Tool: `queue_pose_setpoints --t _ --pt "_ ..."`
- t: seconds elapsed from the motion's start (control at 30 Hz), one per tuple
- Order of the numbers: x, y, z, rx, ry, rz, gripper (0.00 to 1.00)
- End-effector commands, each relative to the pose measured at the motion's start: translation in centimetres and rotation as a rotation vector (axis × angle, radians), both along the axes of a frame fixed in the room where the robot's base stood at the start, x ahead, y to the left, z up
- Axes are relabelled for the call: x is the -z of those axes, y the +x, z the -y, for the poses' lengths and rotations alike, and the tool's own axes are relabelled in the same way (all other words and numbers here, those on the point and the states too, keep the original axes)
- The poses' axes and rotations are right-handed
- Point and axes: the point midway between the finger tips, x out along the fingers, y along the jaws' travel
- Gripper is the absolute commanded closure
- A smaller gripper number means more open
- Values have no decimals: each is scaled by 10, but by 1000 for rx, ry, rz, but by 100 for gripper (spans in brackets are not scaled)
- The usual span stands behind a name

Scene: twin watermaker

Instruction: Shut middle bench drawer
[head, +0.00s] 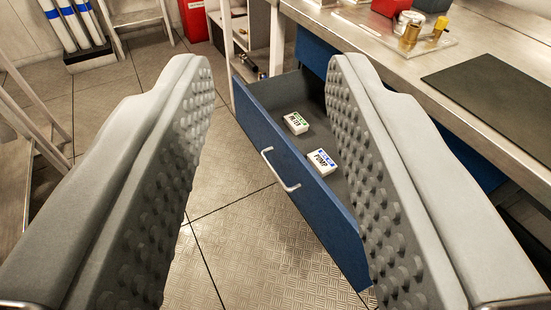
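A blue bench drawer (311,196) stands pulled out from under the metal-topped bench. Its front faces the lower left and carries a silver bar handle (279,172). Two small white boxes lie inside on the grey drawer floor: one marked METER (297,123) and one marked PUMP (322,162). My gripper (270,85) is open, with its two grey studded fingers wide apart. The handle shows in the gap between the fingers, with nothing gripped. The right finger hides the right end of the drawer and part of its inside.
The metal bench top (455,50) runs along the right, with a dark mat (497,100) and a clear tray (408,40) of brass parts. A shelf rack (250,40) stands behind the drawer. The tiled floor (235,245) before the drawer is clear.

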Motion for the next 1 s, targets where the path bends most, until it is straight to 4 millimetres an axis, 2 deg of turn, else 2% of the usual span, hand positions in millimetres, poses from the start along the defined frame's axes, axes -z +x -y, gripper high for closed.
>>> queue_pose_setpoints --t 0.03,0.17,0.3,0.5,0.8,1.0 --pt "10 10 -2 -8 -28 -40 76" --pt "45 38 -9 -36 -140 -180 100" --pt "89 66 -14 -70 -285 -344 100" --pt "148 97 -18 -120 -498 -565 100" --pt "226 129 -18 -193 -840 -869 100" --pt "269 146 -16 -234 -1084 -1049 100"
